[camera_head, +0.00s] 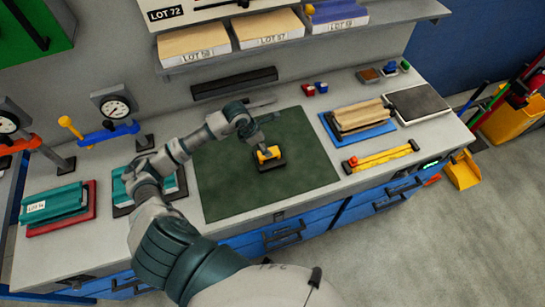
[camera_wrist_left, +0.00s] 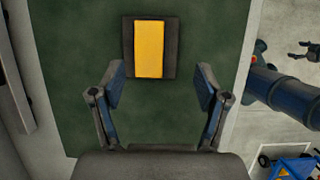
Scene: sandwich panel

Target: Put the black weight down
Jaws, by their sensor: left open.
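The black weight (camera_head: 268,164) is a dark block with a yellow top. It lies flat on the green mat (camera_head: 225,190) on the workbench, close to the mat's middle. In the left wrist view the weight (camera_wrist_left: 169,48) sits ahead of the fingers, its yellow face toward the camera. My left gripper (camera_head: 263,148) is just over the weight in the head view and partly covers it. In the left wrist view my left gripper (camera_wrist_left: 160,85) has its two fingers spread wide, with nothing held between them. My right gripper cannot be made out.
Teal plates on a red tray (camera_head: 88,212) and more teal plates (camera_head: 120,186) are left of the mat. Wooden panels (camera_head: 357,115) on a blue base, a dark plate (camera_head: 418,101) and a yellow level (camera_head: 382,157) are on the right. A shelf (camera_head: 290,45) with boxes is behind.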

